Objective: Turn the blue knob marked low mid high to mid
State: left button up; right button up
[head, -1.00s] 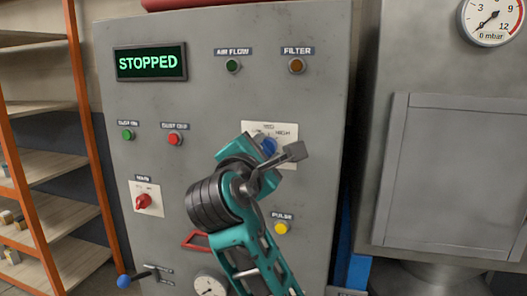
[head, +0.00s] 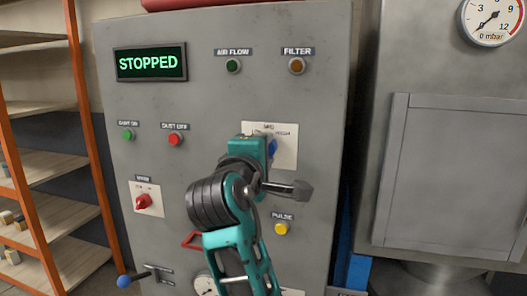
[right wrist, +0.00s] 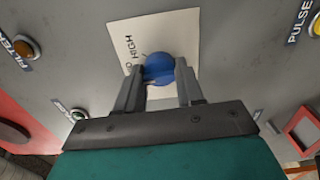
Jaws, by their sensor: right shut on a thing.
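The blue knob (head: 273,147) sits on a white label plate (head: 286,152) on the grey panel. In the head view my right gripper and wrist cover most of the knob and part of the plate's lettering. In the right wrist view the blue knob (right wrist: 159,68) lies between the two fingers of my right gripper (right wrist: 160,78), which is shut on it. The word HIGH shows on the plate there, with another word partly hidden. I cannot tell which mark the knob points to. My left gripper is not in view.
The panel also bears a STOPPED display (head: 150,62), a red rotary switch (head: 143,201), a yellow PULSE button (head: 281,228), and green and red buttons. A blue-tipped lever (head: 125,282) juts out lower left. Shelves stand left and a grey cabinet with a gauge stands right.

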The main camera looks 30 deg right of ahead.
dwell(0.3)
jog(key=o, duration=1)
jog(key=shift+o, duration=0.2)
